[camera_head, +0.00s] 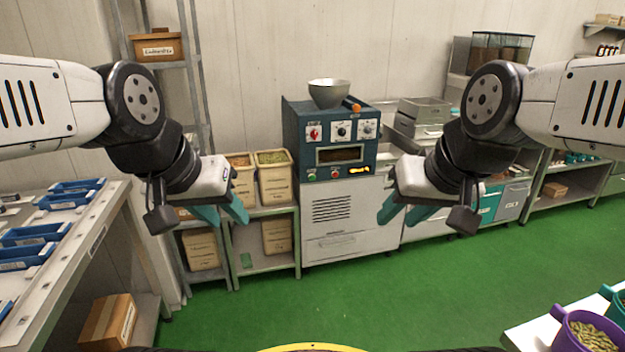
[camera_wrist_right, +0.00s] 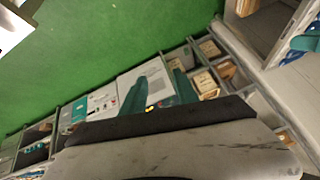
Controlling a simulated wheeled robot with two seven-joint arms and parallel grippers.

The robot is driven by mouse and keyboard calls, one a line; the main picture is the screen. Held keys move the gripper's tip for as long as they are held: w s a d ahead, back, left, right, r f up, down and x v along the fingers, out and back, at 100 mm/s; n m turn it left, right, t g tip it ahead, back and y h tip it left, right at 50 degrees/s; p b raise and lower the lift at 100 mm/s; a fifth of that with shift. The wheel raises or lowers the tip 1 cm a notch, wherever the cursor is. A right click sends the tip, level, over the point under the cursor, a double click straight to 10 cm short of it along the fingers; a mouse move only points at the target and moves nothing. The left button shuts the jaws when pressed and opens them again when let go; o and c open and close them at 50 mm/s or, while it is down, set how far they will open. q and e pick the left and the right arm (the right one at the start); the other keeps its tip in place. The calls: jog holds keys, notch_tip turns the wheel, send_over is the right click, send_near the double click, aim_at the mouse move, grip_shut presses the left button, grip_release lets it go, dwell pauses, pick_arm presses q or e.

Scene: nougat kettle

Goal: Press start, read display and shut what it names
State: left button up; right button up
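The blue kettle machine (camera_head: 292,140) stands against the back wall on a light cabinet, a metal bowl (camera_head: 329,93) on top. Its front has a red knob (camera_head: 314,132), white dials (camera_head: 343,130), a dark window (camera_head: 339,155), a green button (camera_head: 311,175), a red button (camera_head: 335,173) and a small black panel with yellow marks (camera_head: 358,170), too small to read. My left gripper (camera_head: 222,213) hangs open and empty, left of the machine. My right gripper (camera_head: 404,211) hangs open and empty, right of it; its teal fingers also show in the right wrist view (camera_wrist_right: 166,88). Neither touches anything.
Bins of ingredients (camera_head: 273,183) stand on a shelf left of the machine. A workbench with blue trays (camera_head: 62,201) is at the left. A purple tub (camera_head: 567,337) stands on a table at the lower right. The green floor (camera_head: 400,290) between is clear.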

jog(key=shift+w+a, duration=0.2)
jog(key=shift+w, duration=0.1)
grip_shut()
dwell(1.5)
